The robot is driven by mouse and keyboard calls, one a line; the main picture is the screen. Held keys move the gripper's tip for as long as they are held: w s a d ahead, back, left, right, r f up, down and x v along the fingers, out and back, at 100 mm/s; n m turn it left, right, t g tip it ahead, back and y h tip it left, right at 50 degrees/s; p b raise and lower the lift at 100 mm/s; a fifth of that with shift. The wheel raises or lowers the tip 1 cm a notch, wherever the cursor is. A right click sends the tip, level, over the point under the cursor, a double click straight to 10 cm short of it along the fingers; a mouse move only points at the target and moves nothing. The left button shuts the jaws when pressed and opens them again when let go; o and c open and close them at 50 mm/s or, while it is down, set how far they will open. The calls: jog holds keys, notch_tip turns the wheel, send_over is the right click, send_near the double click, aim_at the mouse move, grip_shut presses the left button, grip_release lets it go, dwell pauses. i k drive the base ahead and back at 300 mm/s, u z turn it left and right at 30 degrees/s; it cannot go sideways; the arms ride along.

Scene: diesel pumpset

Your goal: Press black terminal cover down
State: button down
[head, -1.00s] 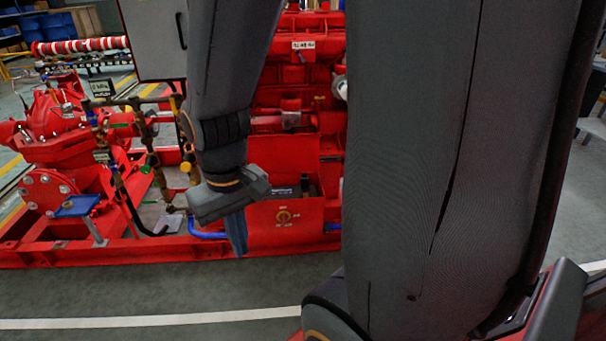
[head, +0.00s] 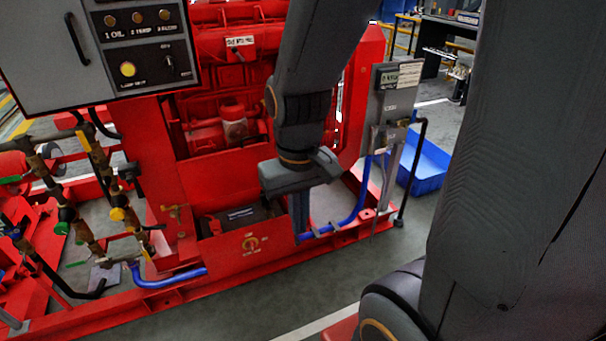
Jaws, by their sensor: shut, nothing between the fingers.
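My gripper (head: 301,232) hangs with its fingers pointing down, shut and empty, at the right end of a red battery box (head: 252,245) low on the pumpset. A black battery (head: 238,216) with a pale label on top sits in this box, left of the fingers. The black terminal cover cannot be told apart from the dark battery top here, so whether it is raised or flat is unclear. My gripper and wrist hide part of the box's right end. The fingers appear in front of or beside the box; contact cannot be told.
A grey control panel (head: 135,45) overhangs at upper left. Valves and pipes (head: 85,165) stand at left. A grey box on a post (head: 398,90) and a blue bin (head: 425,165) are at right. A blue hose (head: 345,222) runs along the red base frame. Floor in front is clear.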

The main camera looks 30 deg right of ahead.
aim_at(264, 202)
jog(key=z, duration=0.35)
jog(key=i, duration=1.1)
jog(key=u, duration=0.3)
